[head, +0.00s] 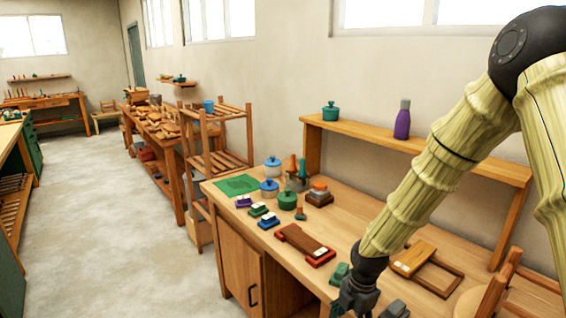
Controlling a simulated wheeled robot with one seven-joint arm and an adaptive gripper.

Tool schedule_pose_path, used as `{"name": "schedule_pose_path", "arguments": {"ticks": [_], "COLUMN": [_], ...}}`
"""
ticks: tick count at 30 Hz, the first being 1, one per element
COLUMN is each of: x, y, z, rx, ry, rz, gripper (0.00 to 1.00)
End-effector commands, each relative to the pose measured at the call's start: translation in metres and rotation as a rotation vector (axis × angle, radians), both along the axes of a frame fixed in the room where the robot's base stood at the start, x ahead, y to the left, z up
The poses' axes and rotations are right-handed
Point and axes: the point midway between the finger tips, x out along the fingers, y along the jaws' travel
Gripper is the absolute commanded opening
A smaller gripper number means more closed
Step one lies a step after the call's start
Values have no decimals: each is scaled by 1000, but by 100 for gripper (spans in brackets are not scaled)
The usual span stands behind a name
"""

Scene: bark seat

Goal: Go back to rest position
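My arm comes in from the upper right of the head view and reaches down over the front part of the workbench (352,222). My gripper (362,312) is at the bottom edge of the picture, partly cut off. It is dark, and its fingertips are not clear, so I cannot tell whether it is open or shut or holds anything. A small green block (340,273) lies on the bench just beyond the gripper.
The bench carries a dark red and brown block (305,245), a wooden tray (440,279), lidded pots (287,200) and a green mat (237,185). A raised shelf (440,150) holds a purple bottle (403,120). A stool (508,290) stands lower right. The floor (110,220) at left is clear.

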Motion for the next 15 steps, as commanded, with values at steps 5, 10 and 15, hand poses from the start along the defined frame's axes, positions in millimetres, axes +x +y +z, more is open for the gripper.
{"name": "schedule_pose_path", "arguments": {"ticks": [5, 10, 15], "x": [-44, -90, -140], "y": [5, 5, 1], "z": [-65, -119, -164], "rx": [27, 37, 24], "ry": [59, 109, 149], "rz": [-317, -668, -1017], "gripper": [70, 70, 70]}}
